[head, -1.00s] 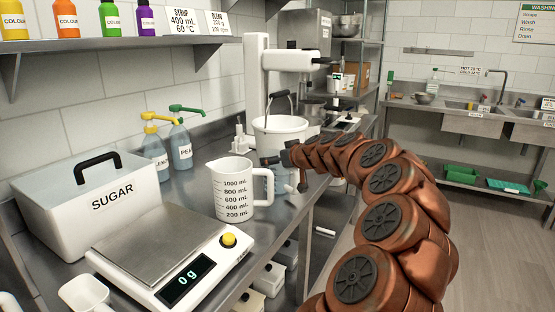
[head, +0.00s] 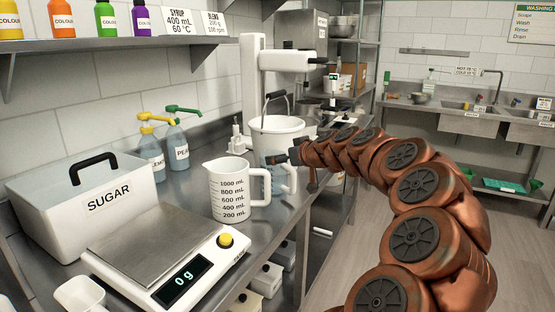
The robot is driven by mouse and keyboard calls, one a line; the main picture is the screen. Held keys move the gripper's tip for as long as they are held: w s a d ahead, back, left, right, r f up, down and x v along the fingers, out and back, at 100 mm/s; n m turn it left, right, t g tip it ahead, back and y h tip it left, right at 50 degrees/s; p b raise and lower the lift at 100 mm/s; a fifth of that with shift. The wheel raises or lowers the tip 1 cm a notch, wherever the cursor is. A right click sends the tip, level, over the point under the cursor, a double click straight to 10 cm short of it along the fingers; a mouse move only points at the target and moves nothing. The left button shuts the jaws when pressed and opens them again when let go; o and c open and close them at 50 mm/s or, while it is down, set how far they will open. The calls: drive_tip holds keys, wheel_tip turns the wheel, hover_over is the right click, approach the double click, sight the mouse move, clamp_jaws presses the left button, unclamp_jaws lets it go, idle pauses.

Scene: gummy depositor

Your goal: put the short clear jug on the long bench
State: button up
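The short clear jug (head: 279,180) is a small bluish see-through vessel on the long steel bench (head: 203,178) or just above it; I cannot tell which. It shows to the right of the white measuring jug (head: 228,190), which hides part of it. My gripper (head: 288,170) is at the end of the copper-coloured arm, at the clear jug's upper part, with dark finger parts over its rim and on its right. The fingers are small and partly hidden, so I cannot see whether they close on it.
A scale (head: 160,255) reading 0 g, a sugar box (head: 90,205) and a scoop (head: 82,294) fill the near left. Pump bottles (head: 177,148) stand behind. A white bucket (head: 275,138) stands just behind the clear jug. Open floor (head: 338,250) lies to the right.

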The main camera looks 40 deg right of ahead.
drive_tip(key=v, duration=0.6)
drive_tip(key=shift+r, duration=0.1)
idle(0.5)
